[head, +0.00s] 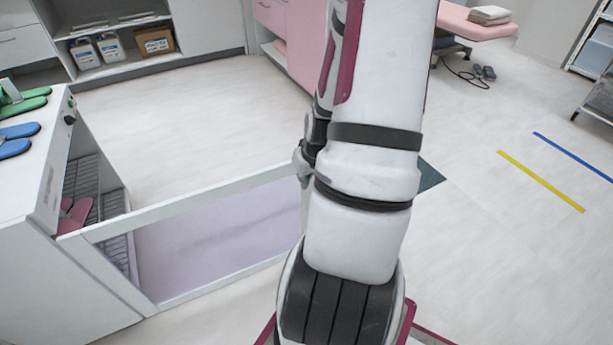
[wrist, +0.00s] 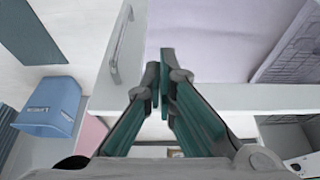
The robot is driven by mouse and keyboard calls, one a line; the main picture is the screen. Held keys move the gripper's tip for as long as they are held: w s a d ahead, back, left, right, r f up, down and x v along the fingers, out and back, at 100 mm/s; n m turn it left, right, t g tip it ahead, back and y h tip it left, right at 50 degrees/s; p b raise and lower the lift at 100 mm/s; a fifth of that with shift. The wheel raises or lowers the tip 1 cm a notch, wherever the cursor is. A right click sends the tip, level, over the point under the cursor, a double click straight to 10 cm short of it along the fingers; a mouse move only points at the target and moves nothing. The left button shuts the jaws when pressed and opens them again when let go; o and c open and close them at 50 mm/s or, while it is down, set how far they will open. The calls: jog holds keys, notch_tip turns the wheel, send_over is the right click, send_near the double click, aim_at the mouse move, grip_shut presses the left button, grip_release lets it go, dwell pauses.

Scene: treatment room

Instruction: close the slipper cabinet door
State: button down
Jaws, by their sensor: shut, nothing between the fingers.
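The slipper cabinet (head: 35,235) stands at the left of the head view. Its door (head: 222,235), a white frame around a pale lilac pane, stands wide open and reaches right until my arm hides its far end. In the wrist view the door (wrist: 205,28) fills the upper middle, with a grey bar handle (wrist: 121,46) on its frame. My gripper (wrist: 160,75) is shut and empty, its fingertips over the door frame beside the handle. I cannot tell whether they touch it. The head view does not show my gripper.
Green slippers (head: 24,103) and blue slippers (head: 14,140) lie on the cabinet top; a pink slipper (head: 75,216) is inside. A blue bin (wrist: 48,107) shows in the wrist view. A pink treatment bed (head: 470,22) is far back. Floor beyond the door is clear.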

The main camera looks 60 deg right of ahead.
jog(key=shift+w+d+f+b, duration=0.3)
jog(key=shift+w+d, duration=0.15)
jog(key=shift+w, duration=0.2)
jog(key=shift+w+d+f+b, duration=0.3)
jog(key=shift+w+d, duration=0.15)
jog(key=shift+w, duration=0.25)
jog(key=shift+w+d+f+b, duration=0.2)
jog(key=shift+w+d+f, duration=0.1)
jog(key=shift+w+d, duration=0.25)
jog(key=shift+w, duration=0.2)
